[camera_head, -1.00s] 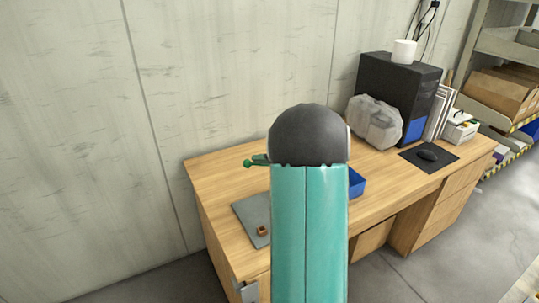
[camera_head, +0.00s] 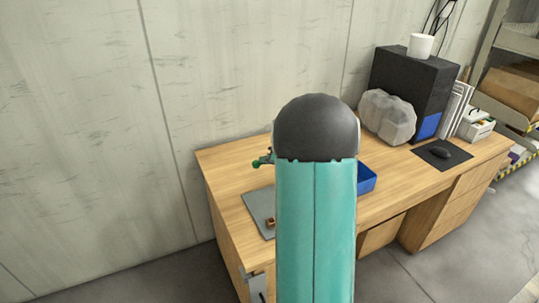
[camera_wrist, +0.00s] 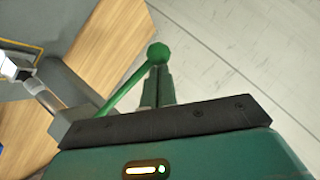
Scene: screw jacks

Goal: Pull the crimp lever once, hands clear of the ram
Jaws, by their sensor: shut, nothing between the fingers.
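The crimp lever (camera_wrist: 124,91) is a green rod with a round green knob (camera_wrist: 158,54) in the wrist view. My gripper (camera_wrist: 158,72) is shut and empty, its fingertips right at the knob. I cannot tell whether they touch it. The press's grey body (camera_wrist: 70,82) and a silver shaft (camera_wrist: 45,95) are at the left of the wrist view. In the head view the green knob (camera_head: 257,163) shows left of my arm, above the desk. My arm hides most of the press, and the ram is not clearly seen.
The wooden desk (camera_head: 232,160) stands against a concrete wall. A grey plate (camera_head: 257,203) with a small brown block (camera_head: 270,223) lies near its left end.

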